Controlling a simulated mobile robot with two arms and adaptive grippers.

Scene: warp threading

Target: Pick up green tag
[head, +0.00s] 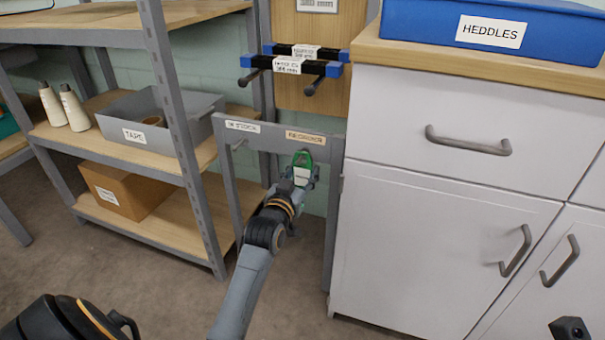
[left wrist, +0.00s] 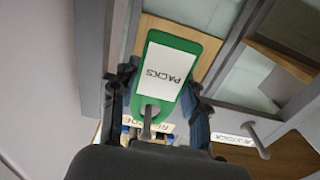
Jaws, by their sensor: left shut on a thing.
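The green tag (head: 303,158) has a white face and is at the REORDER side of the grey frame. In the left wrist view the tag (left wrist: 168,73) reads PACKS, upside down. My left gripper (head: 302,174) is shut on the tag, with one finger at each side of it, as the left wrist view (left wrist: 160,95) also shows. A grey peg (left wrist: 148,118) shows at the tag's hole end; it appears to pass through the hole. My right gripper is not seen clearly.
The grey frame (head: 228,180) carries IN STOCK and REORDER labels. A bare peg (left wrist: 258,143) is by the IN STOCK label. White cabinet (head: 440,230) stands close on the right, with a blue HEDDLES bin (head: 425,22) on top. Shelves with a TAPE bin (head: 190,150) stand left.

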